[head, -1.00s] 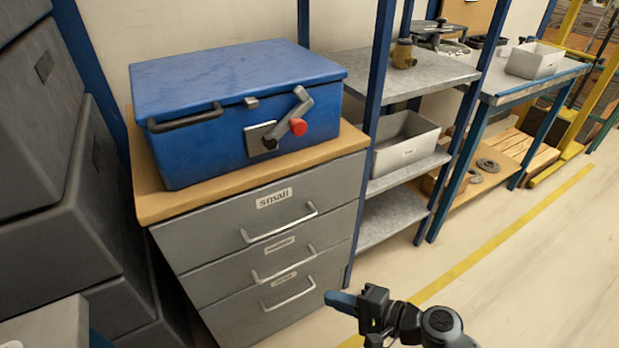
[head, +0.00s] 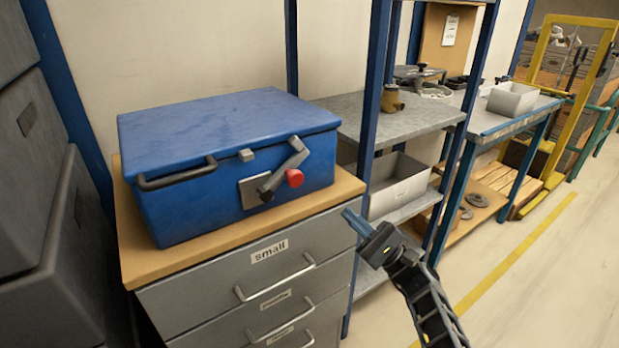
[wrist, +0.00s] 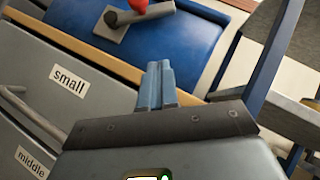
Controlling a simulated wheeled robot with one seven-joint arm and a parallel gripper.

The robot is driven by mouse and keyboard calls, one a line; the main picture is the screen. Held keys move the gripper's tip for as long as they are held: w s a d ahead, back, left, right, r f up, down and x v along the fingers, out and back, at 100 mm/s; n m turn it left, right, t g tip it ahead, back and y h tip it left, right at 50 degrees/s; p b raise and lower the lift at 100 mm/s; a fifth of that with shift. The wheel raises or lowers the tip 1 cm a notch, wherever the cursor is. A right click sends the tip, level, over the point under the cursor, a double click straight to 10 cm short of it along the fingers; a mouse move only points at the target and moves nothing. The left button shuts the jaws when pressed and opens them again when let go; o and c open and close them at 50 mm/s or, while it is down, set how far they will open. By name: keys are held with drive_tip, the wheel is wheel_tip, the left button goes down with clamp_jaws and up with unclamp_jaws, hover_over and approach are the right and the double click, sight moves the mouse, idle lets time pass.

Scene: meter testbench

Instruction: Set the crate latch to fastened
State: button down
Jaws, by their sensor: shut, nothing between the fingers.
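A blue crate (head: 175,197) with a closed lid sits on the wooden top of a drawer cabinet. Its latch (head: 281,172) is on the front face: a grey lever on a square plate, slanting up to the right, with a red knob (head: 294,178) beside it. The lever's upper end lies near the lid's edge; I cannot tell whether it is engaged. The latch also shows in part at the top of the wrist view (wrist: 125,24). My gripper (head: 352,219) is shut and empty, right of the cabinet and lower than the latch, apart from it. Its blue fingers (wrist: 157,84) point toward the crate.
The crate has a black handle (head: 177,175) on its front left. The cabinet (head: 220,285) has drawers with protruding handles below. A blue shelf post (head: 372,100) and metal shelves (head: 400,122) stand right of the crate. Open floor lies at the right.

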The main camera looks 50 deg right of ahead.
drive_tip(key=p, duration=0.4)
approach(284, 174)
drive_tip(key=w+d+r, duration=0.3)
drive_tip(key=w, duration=0.2)
drive_tip(key=shift+a+r, duration=0.2)
drive_tip(key=shift+r, duration=0.25)
